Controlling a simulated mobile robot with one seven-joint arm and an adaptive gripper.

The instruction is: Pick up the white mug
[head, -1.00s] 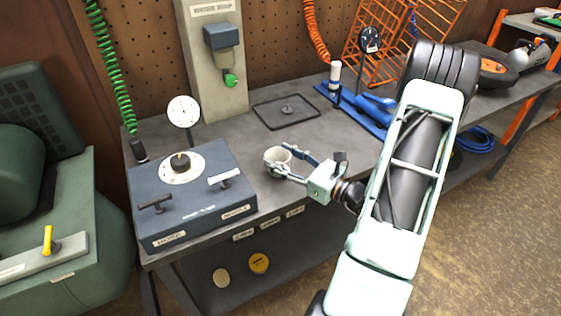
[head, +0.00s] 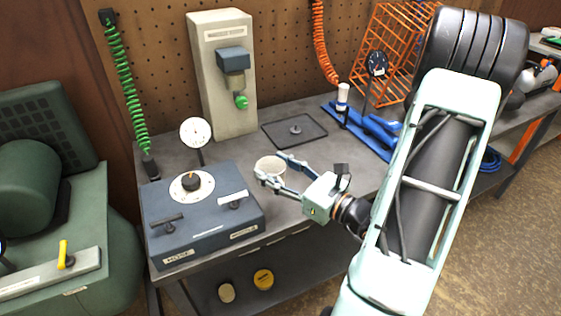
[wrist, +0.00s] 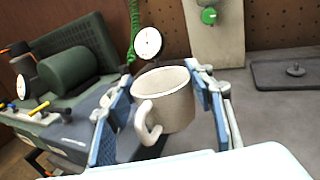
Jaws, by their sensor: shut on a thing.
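The white mug (head: 268,168) is held between the two fingers of my gripper (head: 277,172), to the right of the blue-grey control box on the bench in the head view. In the wrist view the mug (wrist: 166,100) is upright or slightly tilted, its mouth up and its handle toward the camera at the lower left. The fingers of my gripper (wrist: 165,105) lie along its left and right sides and are shut on it. The fingers and the box partly hide its base in the head view, so I cannot tell whether it touches the bench.
The control box (head: 205,215) with a knob and handles stands close left of the mug. A round white gauge (head: 195,132) rises behind the box. A dark tray (head: 294,130) lies on the bench behind. Blue tools (head: 375,132) lie farther right. A grey post (head: 226,80) stands at the back.

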